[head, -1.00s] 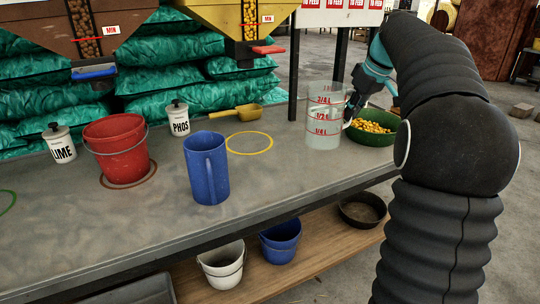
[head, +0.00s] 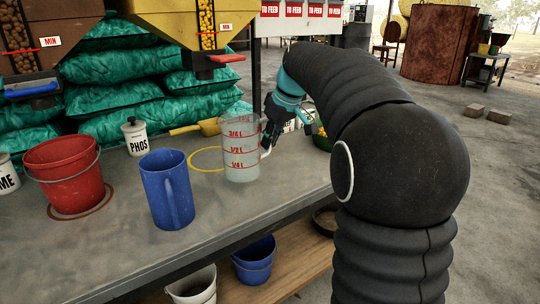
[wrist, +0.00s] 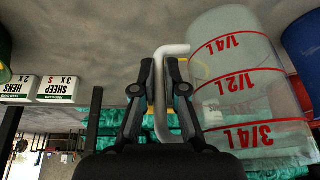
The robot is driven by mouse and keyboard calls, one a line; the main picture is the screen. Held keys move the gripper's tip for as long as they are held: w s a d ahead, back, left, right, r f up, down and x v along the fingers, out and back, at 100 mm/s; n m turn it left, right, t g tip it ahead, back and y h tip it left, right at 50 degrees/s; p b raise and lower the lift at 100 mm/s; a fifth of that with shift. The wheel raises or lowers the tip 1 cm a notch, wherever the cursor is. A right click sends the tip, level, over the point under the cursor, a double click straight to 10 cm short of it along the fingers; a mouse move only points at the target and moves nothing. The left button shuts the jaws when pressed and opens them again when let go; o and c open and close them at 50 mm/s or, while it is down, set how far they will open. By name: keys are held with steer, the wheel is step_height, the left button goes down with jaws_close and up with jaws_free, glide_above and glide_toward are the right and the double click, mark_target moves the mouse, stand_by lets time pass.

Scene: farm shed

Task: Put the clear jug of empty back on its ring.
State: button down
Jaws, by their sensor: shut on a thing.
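The clear jug (head: 240,158) with red level marks is upright over the grey bench in the head view. It also shows large at the right of the upside-down wrist view (wrist: 240,85). I cannot tell whether its base touches the bench. My gripper (head: 268,137) is shut on its white handle (wrist: 163,95), with one finger on each side in the wrist view (wrist: 158,72). A yellow ring (head: 192,160) lies flat on the bench, left of and behind the jug. The jug hides the ring's right edge.
A blue jug (head: 167,190) stands left of the clear jug, near the front edge. A red bucket (head: 65,172) sits on a reddish ring. A PHOS canister (head: 136,140) and a yellow scoop (head: 190,128) are behind. A green bowl (head: 321,142) is partly hidden by my arm.

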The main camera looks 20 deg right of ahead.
mark_target(270, 149)
steer(key=shift+f+b, duration=0.45)
steer(key=shift+f, duration=1.55)
steer(key=shift+f, duration=0.2)
steer(key=c, duration=1.2)
jaws_free()
steer(key=shift+r, duration=0.1)
steer(key=p+v, duration=0.2)
steer(key=v, duration=1)
steer(key=shift+r, duration=0.1)
